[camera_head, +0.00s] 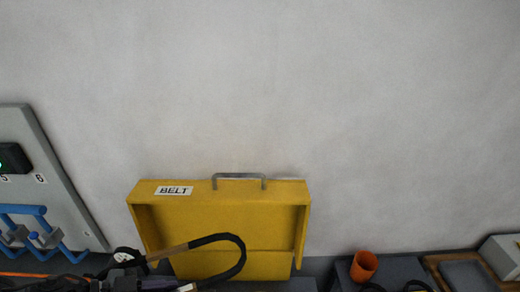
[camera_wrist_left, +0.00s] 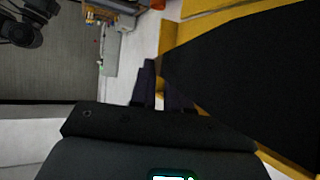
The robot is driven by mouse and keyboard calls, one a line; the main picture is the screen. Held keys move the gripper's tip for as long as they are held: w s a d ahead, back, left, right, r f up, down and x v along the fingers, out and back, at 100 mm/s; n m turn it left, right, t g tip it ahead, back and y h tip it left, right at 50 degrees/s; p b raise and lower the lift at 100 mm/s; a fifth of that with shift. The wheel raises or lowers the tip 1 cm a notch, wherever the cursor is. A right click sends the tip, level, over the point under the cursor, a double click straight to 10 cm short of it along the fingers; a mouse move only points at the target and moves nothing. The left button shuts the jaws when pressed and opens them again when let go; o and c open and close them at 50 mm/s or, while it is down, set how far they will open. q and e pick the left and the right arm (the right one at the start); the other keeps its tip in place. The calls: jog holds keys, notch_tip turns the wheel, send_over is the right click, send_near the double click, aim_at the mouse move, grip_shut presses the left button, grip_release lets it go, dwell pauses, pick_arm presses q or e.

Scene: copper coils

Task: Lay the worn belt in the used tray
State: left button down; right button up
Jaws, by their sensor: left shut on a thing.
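A black belt (camera_head: 241,247) bends in a loop in front of the yellow box in the head view. My left gripper (camera_head: 130,275) is at the lower left of this loop and is shut on the belt. In the left wrist view my left gripper's dark fingers (camera_wrist_left: 164,92) meet the narrow end of a broad black shape (camera_wrist_left: 260,75), which appears to be the belt close to the camera. My right gripper is not in view. No tray is clearly marked as the used one.
The yellow box (camera_head: 230,217) carries a BELT label and a grey handle. An orange cup (camera_head: 364,265) stands on a dark surface, with black loops at the bottom edge. A wooden-edged tray (camera_head: 436,264) is at the right. A grey panel (camera_head: 65,180) with blue parts is at the left.

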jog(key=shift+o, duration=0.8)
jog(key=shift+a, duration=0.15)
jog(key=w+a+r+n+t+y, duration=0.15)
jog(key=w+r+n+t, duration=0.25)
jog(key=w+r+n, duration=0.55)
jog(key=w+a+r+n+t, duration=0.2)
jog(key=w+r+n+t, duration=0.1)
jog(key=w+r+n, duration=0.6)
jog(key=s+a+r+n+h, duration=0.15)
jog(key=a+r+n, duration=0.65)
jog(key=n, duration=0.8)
pick_arm(q)
jog(key=d+m+g+h, duration=0.1)
jog(key=d+m+g, duration=0.5)
jog(key=d, duration=0.7)
jog(key=shift+w+d+r+m+g, duration=0.25)
jog(key=shift+w+r+m+g, duration=0.1)
jog(key=shift+g, duration=0.15)
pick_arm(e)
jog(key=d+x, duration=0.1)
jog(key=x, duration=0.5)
